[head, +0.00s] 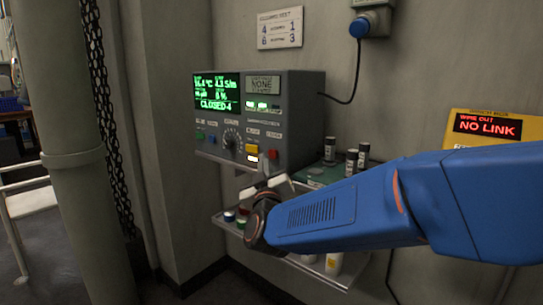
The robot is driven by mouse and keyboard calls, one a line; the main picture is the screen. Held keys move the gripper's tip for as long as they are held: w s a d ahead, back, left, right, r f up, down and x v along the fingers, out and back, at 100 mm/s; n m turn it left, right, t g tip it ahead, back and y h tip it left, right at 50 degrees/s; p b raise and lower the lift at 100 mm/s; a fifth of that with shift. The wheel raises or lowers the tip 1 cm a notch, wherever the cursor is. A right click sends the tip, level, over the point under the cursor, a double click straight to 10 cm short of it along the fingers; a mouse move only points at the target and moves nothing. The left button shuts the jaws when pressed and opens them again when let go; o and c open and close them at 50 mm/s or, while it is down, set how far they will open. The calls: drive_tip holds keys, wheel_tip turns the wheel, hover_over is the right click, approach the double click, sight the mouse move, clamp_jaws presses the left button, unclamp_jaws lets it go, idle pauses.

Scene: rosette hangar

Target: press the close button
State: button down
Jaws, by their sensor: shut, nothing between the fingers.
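A grey control box (290,100) is fixed to the wall in the head view, with a green-lit display (217,92) whose large line seems to read "CLOSED 4". Its lower front has a green button (199,135), a blue button (211,138), a black knob (232,137), a yellow button (252,148) and a red button (272,154). The labels are too small to read, so I cannot tell which one is the close button. My gripper (263,163) is shut and empty, just below the yellow and red buttons. I cannot tell whether its tip touches the box.
A shelf (232,226) below the box holds several coloured pieces. Dark canisters (351,163) stand on a green surface to the right. A yellow panel reading "NO LINK" (487,126) is on the right wall. A pipe (75,150) and a chain (105,110) run down at left.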

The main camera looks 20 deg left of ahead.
drive_tip(key=shift+s+a, duration=0.3)
drive_tip(key=shift+s, duration=0.45)
drive_tip(key=shift+s+a, duration=0.35)
drive_tip(key=shift+s, duration=0.45)
drive_tip(key=shift+s+a, duration=0.3)
drive_tip(key=shift+s, duration=0.45)
